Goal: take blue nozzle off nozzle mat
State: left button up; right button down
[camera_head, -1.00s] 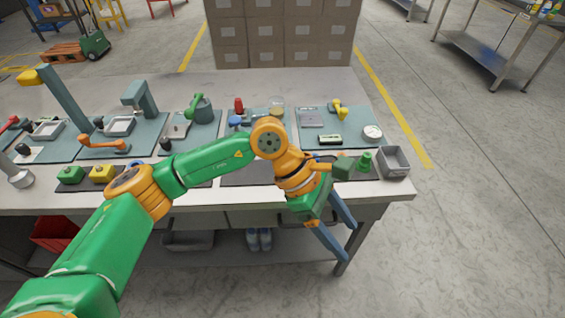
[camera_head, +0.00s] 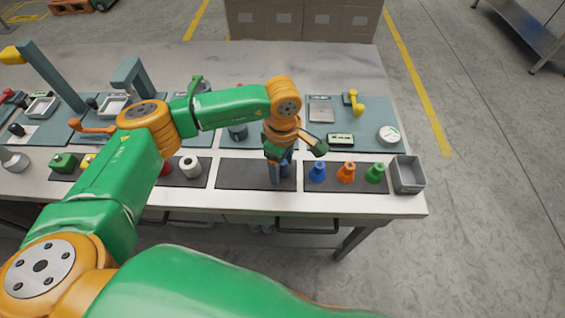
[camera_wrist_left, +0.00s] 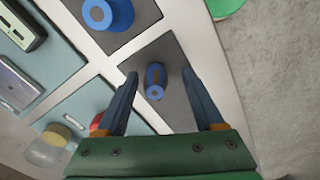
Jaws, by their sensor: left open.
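The blue nozzle (camera_head: 317,173) stands upright on the dark nozzle mat (camera_head: 331,187), left of an orange nozzle (camera_head: 346,173) and a green nozzle (camera_head: 375,174). In the left wrist view a blue nozzle (camera_wrist_left: 108,12) stands on the mat at the top, outside the fingers. My left gripper (camera_head: 277,181) points down over the neighbouring dark mat (camera_head: 235,175), left of the blue nozzle. It is open in the left wrist view (camera_wrist_left: 158,76). A smaller blue hollow piece (camera_wrist_left: 155,79) shows between its fingers, apart from them. My right gripper is out of view.
A grey bin (camera_head: 407,175) stands at the mat's right end, by the table corner. A white roll (camera_head: 190,166) lies on a mat to the left. Behind are teal stations with a dial (camera_head: 388,134) and a readout (camera_head: 340,139). The table's front edge is close.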

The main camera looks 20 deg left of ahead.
pick_arm(q)
jog(key=shift+w+f, duration=0.35)
jog(key=shift+w, duration=0.1)
jog(key=shift+s+r, duration=0.15)
jog(key=shift+s, duration=0.1)
grip_shut()
jog(key=shift+w, duration=0.15)
jog(key=shift+r, duration=0.1)
